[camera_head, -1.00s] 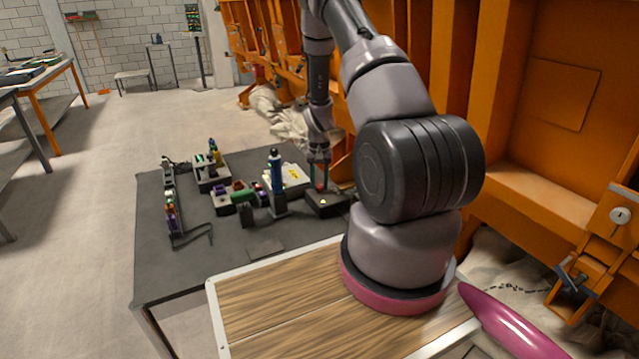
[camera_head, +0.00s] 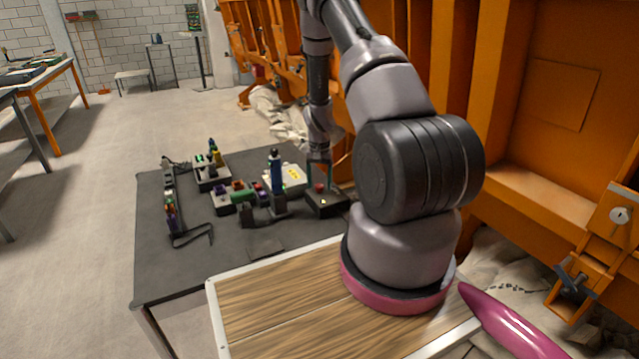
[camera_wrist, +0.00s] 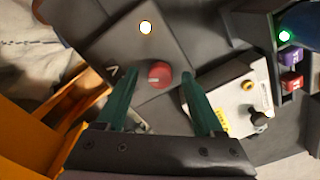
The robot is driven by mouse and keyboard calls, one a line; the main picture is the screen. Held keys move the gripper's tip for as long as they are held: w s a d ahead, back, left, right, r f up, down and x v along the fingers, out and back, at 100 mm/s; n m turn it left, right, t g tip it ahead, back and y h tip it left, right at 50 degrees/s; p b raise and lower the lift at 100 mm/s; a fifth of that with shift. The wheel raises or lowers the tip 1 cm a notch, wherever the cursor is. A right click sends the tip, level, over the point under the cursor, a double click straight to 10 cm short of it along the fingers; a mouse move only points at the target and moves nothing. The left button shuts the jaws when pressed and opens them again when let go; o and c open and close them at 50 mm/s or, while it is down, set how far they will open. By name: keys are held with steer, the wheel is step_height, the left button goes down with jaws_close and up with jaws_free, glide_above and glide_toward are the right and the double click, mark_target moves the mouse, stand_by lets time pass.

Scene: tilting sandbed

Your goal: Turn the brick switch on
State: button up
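The brick-red round knob (camera_wrist: 159,75) sits on a dark square box; I take it as the brick switch. In the wrist view it carries a small pale mark. A lit yellow-white lamp (camera_wrist: 145,27) is on the same box top. In the head view the knob (camera_head: 320,187) and box (camera_head: 328,208) are at the table's right side. My gripper (camera_wrist: 160,78) is open, with one green finger on each side of the knob and a visible gap to both. It also shows in the head view (camera_head: 319,178), above the box.
A pale panel (camera_wrist: 225,98) with a black knob stands close beside the box. A blue-handled device (camera_head: 277,172) and several other switches crowd the dark table (camera_head: 165,265) to the left. Orange framework (camera_head: 400,50) rises at the right. The table's front left is mostly clear.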

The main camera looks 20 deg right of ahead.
steer(key=shift+r, duration=0.1)
step_height(320, 180, up, 11)
steer(key=shift+f, duration=0.2)
stand_by(0.6)
step_height(320, 180, up, 11)
steer(key=t, duration=0.2)
glide_above(319, 185)
steer(key=s+a, duration=0.1)
steer(key=a, duration=0.2)
steer(key=s+a+r+n+t+y, duration=0.1)
steer(key=s+a+r, duration=0.2)
steer(key=r, duration=0.4)
steer(key=s+a+r, duration=0.2)
steer(key=s+r, duration=0.1)
steer(key=r, duration=0.5)
steer(key=s+a+r+n+t, duration=0.1)
steer(key=s+a+r+t, duration=0.1)
steer(key=s+r, duration=0.4)
steer(key=s+a+r+n+t+y, duration=0.1)
steer(key=s+a+r, duration=0.4)
steer(key=s, duration=0.9)
steer(key=shift+s+r+t, duration=0.15)
steer(key=shift+r+t, duration=0.4)
steer(key=shift+t, duration=0.05)
